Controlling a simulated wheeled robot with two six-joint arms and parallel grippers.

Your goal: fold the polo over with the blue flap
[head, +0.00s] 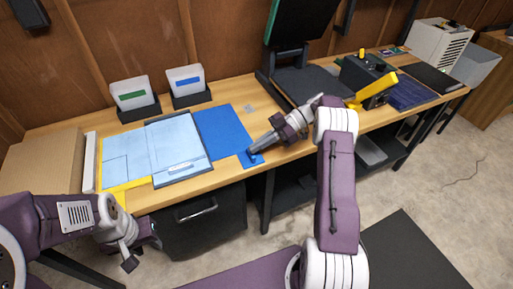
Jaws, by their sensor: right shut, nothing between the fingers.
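The light blue polo (178,140) lies spread on the folding board, its right part over a dark-edged panel and its left part over the yellow flap (140,183), whose front edge shows. The blue flap (222,132) lies flat on the bench, right of the polo. My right gripper (255,158) is shut and empty at the blue flap's front right corner, over a small blue tab; I cannot tell whether it touches. My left gripper (143,256) hangs in front of the bench, below its edge, apart from the polo; its fingers look spread and empty.
Two bins with green (132,94) and blue (186,80) labels stand behind the board. A cardboard box (45,160) is at the left end. A black press (300,75) stands open right of the blue flap. A dark drawer unit (205,222) is under the bench.

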